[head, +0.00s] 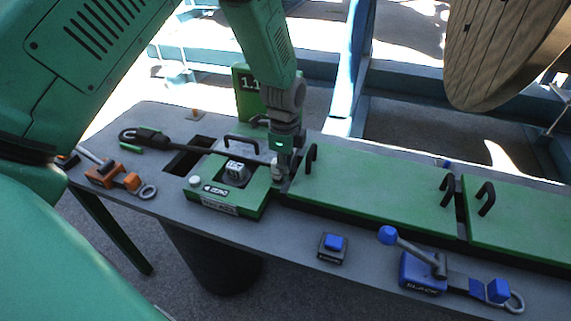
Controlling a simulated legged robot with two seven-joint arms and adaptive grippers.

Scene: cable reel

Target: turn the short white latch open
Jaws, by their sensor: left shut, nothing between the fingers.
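A green box (222,200) with a lettered front plate sits in the grey table top. A small white knob-like part (195,181) stands at its front left corner. A pale piece (277,172) shows at the box's right end, by my left gripper (282,172). I cannot tell which of these is the short white latch, or how it is turned. My left gripper points down at the box's right edge, shut and with nothing in it. Its fingertips are small and partly hidden; contact is unclear. My right gripper is out of view.
Green lids (375,190) with black handles lie to the right. An orange tool (113,178), a blue button (333,243) and a blue lever device (422,270) are on the table (290,235).

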